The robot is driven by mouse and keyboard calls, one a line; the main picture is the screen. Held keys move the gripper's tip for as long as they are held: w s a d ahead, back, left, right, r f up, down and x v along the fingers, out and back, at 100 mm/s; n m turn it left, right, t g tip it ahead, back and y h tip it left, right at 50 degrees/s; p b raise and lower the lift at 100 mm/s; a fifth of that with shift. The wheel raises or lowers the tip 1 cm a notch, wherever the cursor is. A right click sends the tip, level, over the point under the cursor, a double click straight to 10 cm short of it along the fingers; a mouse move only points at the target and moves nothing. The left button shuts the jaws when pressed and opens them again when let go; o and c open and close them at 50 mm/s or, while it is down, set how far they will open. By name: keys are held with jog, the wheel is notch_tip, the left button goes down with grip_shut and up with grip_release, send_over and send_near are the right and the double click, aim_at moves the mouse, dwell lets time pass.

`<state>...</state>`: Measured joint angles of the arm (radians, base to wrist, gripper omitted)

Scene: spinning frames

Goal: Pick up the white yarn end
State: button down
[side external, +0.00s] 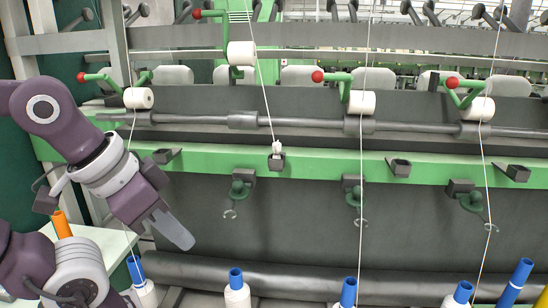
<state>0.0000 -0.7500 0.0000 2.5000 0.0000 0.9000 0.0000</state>
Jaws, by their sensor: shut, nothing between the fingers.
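A white yarn (266,100) runs down from the raised white roller (241,54) at upper centre. Its lower end (277,147) shows as a small white tuft at a dark grey holder (276,162) on the green rail. Whether the tuft sits in or on the holder is hard to tell. My gripper (187,242) is at lower left, pointing down and right. It is shut and empty, well below and left of the yarn end, apart from it.
Other yarns run taut at left (131,185), centre right (362,190) and right (484,185). Dark hooked guides (240,190) stick out below the green rail (320,165). Blue-topped spools (236,290) stand along the bottom. An orange tube (62,224) stands near my arm.

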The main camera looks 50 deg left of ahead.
dwell(0.4)
jog(key=c, duration=1.3)
grip_release()
jog(key=n+g, duration=0.1)
jog(key=n, duration=0.1)
send_near(276, 144)
jog(key=f, duration=0.1)
jog(key=w+f, duration=0.1)
jog(key=shift+d+f+y, duration=0.25)
jog(key=shift+d+y, duration=0.05)
jog(key=x, duration=0.6)
jog(key=shift+w+a+f, duration=0.25)
jog(key=shift+c, duration=0.2)
